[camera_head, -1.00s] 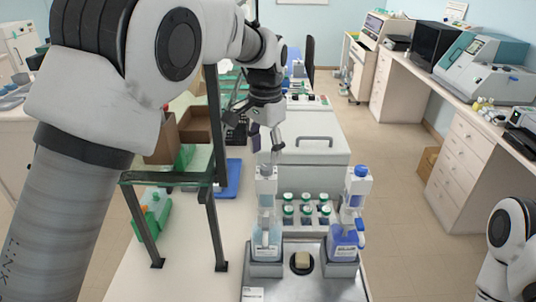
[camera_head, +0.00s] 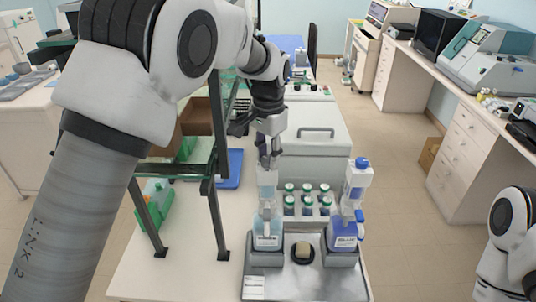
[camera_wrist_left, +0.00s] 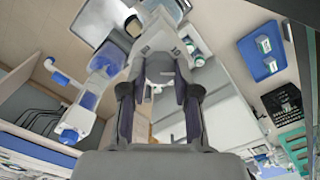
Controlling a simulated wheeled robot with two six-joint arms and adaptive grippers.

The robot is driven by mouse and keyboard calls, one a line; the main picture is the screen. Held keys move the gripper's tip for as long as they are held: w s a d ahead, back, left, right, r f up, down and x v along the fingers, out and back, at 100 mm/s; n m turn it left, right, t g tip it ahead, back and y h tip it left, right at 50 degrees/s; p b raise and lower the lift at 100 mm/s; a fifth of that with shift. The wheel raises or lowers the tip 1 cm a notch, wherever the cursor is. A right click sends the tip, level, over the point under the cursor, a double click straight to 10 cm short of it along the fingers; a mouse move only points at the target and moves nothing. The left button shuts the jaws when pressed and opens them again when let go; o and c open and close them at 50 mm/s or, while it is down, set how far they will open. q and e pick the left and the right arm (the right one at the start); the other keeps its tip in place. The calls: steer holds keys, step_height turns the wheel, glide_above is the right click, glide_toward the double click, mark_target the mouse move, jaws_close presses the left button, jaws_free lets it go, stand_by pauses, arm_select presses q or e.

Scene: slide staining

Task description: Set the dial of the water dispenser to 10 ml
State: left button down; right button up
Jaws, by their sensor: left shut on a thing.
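The water dispenser (camera_head: 267,185), a white pump head on a bottle of pale liquid, stands upright in the left holder of the metal tray in the head view. My left gripper (camera_head: 268,160) points down at its top, with the fingers around the top part. In the left wrist view the fingers (camera_wrist_left: 160,90) are on both sides of the white top of the dispenser (camera_wrist_left: 160,45), shut on it. The dial and its scale cannot be read. My right arm shows at the lower right edge, but its gripper is out of view.
A second dispenser with blue liquid (camera_head: 346,230) stands in the right holder of the metal tray (camera_head: 300,285). Several green-capped bottles (camera_head: 289,207) stand behind. A glass-topped rack (camera_head: 213,210) is left of the dispensers. A white box (camera_head: 318,150) stands farther back.

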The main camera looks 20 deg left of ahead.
arm_select(q)
steer(key=shift+s+r, duration=0.15)
steer(key=shift+s, duration=0.1)
steer(key=shift+n, duration=0.3)
steer(key=shift+w, duration=0.1)
steer(key=shift+n, duration=0.4)
steer(key=n, duration=0.7)
steer(key=shift+n, duration=0.3)
